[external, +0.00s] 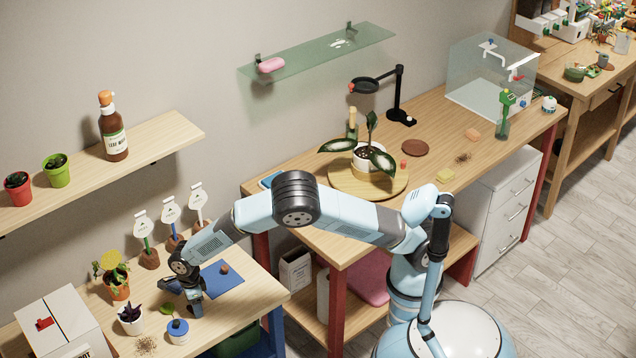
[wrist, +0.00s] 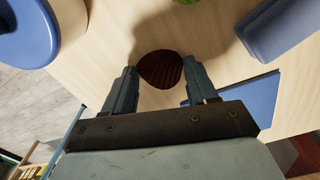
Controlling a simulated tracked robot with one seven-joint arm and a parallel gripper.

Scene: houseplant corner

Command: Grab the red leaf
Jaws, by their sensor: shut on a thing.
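The red leaf (wrist: 162,69) is dark red and ribbed, and shows between my fingertips in the wrist view. My gripper (wrist: 161,76) is shut on it, with one finger at each side. The leaf is close to the light wooden bench top, and I cannot tell whether it touches it. In the external view my gripper (external: 194,303) points down over the left bench, and the leaf is hidden there.
A blue and white round pot (external: 178,331) and a green leaf (external: 167,309) are close to my gripper. A blue mat (external: 222,282) lies to its right. A dark-leaved plant in a white pot (external: 131,325) stands to its left, with a white box (external: 62,325) beyond.

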